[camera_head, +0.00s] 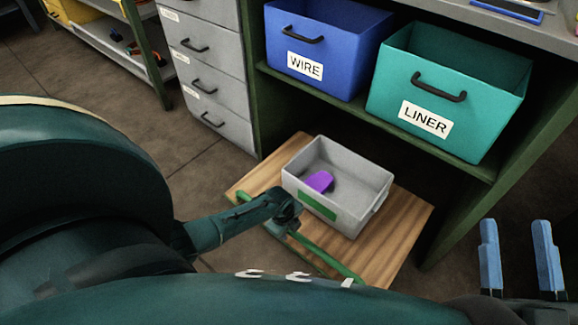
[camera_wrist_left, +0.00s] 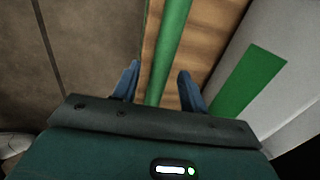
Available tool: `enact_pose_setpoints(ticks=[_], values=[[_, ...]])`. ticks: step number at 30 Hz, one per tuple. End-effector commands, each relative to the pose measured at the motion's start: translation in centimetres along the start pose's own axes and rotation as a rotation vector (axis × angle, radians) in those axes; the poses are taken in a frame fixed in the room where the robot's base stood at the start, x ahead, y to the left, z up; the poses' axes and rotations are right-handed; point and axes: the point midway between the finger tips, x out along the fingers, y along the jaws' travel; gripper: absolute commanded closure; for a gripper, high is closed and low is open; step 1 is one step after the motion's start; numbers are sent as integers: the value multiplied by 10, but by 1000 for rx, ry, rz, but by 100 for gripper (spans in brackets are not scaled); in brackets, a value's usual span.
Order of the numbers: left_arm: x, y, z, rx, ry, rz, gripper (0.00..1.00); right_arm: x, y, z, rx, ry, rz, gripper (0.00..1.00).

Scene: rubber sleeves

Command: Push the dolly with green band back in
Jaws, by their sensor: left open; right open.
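The dolly (camera_head: 405,205) is a flat wooden board with a green bar (camera_head: 328,262) along its front edge. It sticks out from under the shelf at floor level. A grey bin (camera_head: 350,222) with a green band stands on it, with a purple piece (camera_head: 320,181) inside. My left gripper (camera_head: 287,217) is at the green bar, near its middle. In the left wrist view my left gripper (camera_wrist_left: 157,80) is open, with the green bar (camera_wrist_left: 168,50) running between its fingers; contact cannot be told. My right gripper (camera_head: 521,258) is open and empty at the right, away from the dolly.
A blue WIRE bin (camera_head: 325,45) and a teal LINER bin (camera_head: 450,85) stand on the green shelf above the dolly. A grey drawer cabinet (camera_head: 205,65) stands left of the shelf. A green shelf side panel (camera_head: 500,170) is at the right. Brown floor is clear at the left.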

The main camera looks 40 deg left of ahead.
Motion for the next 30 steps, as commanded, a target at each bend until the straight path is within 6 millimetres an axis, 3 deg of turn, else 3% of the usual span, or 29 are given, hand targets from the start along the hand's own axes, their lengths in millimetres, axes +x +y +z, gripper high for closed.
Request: enact_pose_setpoints(ticks=[11,27,30], values=[[6,0,0,0,1,0,57,3,2,-6,-28,41,-4,57],[6,0,0,0,0,1,99,3,2,-6,-28,39,-4,57],[6,0,0,0,0,1,100,3,2,-6,-28,39,-4,57]])
